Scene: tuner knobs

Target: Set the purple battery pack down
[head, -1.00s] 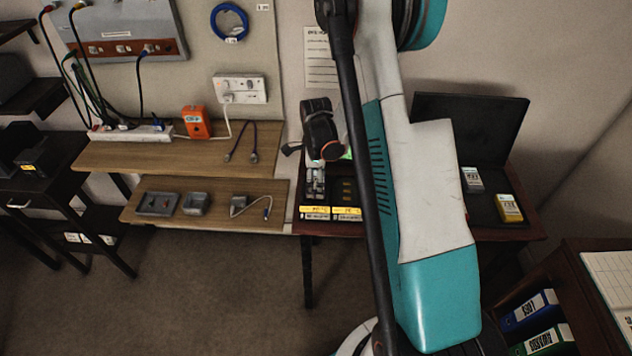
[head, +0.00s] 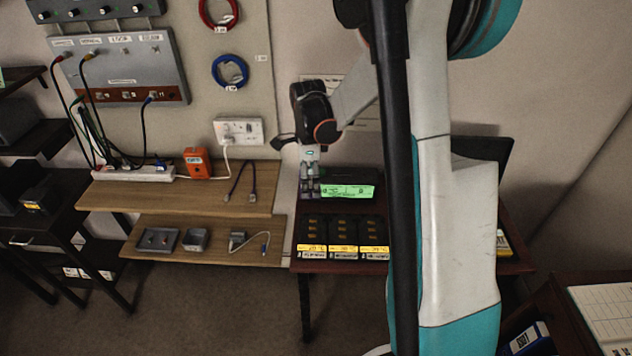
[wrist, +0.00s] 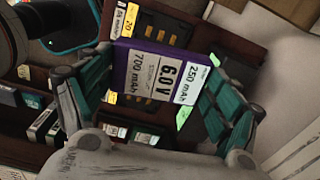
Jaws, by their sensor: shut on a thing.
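The purple battery pack (wrist: 158,78) is between the two fingers of my gripper (wrist: 162,62) in the wrist view. It has a white label reading 6.0 V and 700 mAh, with a smaller label reading 250 mAh. In the head view my gripper (head: 310,180) points down over the left part of the dark red table (head: 384,266), behind the black bays with yellow labels.
Several black bays (head: 342,232) with yellow labels line the table's front left. A wooden shelf (head: 180,196) with an orange box (head: 197,162) is at left. My arm hides the table's right middle.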

